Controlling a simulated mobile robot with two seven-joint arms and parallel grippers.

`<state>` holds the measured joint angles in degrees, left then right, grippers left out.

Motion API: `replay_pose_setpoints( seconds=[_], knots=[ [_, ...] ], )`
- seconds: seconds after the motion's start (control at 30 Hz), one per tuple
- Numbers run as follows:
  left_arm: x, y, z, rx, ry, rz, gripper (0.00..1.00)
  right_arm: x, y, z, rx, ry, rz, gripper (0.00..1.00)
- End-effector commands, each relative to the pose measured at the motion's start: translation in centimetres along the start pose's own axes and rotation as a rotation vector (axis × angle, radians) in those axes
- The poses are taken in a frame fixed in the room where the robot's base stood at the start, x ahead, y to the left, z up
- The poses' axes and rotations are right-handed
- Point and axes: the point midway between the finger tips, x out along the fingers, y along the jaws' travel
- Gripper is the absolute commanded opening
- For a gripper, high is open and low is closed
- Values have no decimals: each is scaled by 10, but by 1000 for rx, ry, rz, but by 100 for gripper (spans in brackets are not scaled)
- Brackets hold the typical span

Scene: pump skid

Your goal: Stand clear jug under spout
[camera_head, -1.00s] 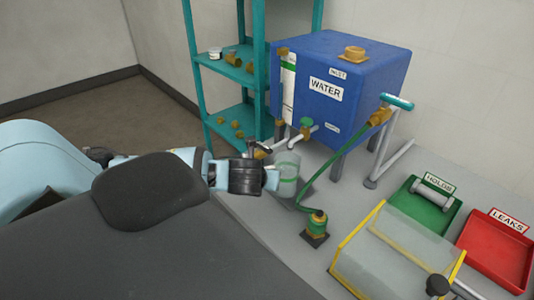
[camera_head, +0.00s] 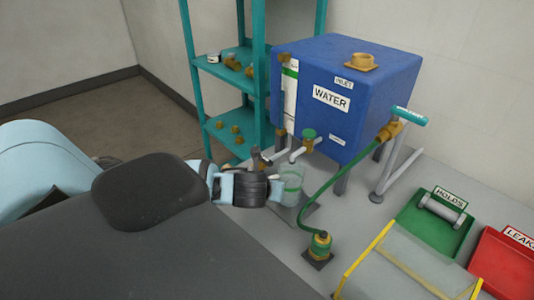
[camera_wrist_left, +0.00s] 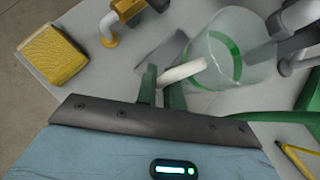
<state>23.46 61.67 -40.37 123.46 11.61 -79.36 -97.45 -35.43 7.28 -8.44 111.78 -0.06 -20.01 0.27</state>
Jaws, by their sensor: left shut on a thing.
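The clear jug (camera_head: 291,186) has a green band and a pale handle (camera_wrist_left: 184,72). My left gripper (camera_head: 272,190) is shut on the handle, its green fingers (camera_wrist_left: 162,88) on either side of it in the left wrist view. The jug (camera_wrist_left: 238,50) looks upright in the head view, near and slightly below the pale spout (camera_head: 299,154) of the blue water tank (camera_head: 345,95). I cannot tell whether its base touches the bench or whether it is exactly under the outlet. My right gripper is out of view.
A dark plate (camera_head: 309,213) lies on the grey bench beside the jug. A green hose (camera_head: 330,185) runs from the tank to a brass fitting (camera_head: 320,245). A teal shelf (camera_head: 240,118) stands behind. A green tray (camera_head: 425,226) and a red tray (camera_head: 505,270) lie right.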

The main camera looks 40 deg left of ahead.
Motion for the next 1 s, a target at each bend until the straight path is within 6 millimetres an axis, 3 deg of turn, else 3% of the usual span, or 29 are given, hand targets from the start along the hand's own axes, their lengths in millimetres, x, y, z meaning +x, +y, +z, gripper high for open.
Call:
replay_pose_setpoints(
  seconds=[0.4, 0.43, 0.6, 1.0],
  knots=[
    [6, 0, -6, -1, 0, -1, 0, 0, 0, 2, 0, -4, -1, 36],
    [6, 0, -6, -1, 0, -1, 12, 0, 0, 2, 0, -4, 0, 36],
    [6, 0, -6, 0, 0, -1, 31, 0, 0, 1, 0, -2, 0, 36],
    [-2, 0, 2, -1, -3, -2, 31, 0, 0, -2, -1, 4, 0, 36]
  ],
)
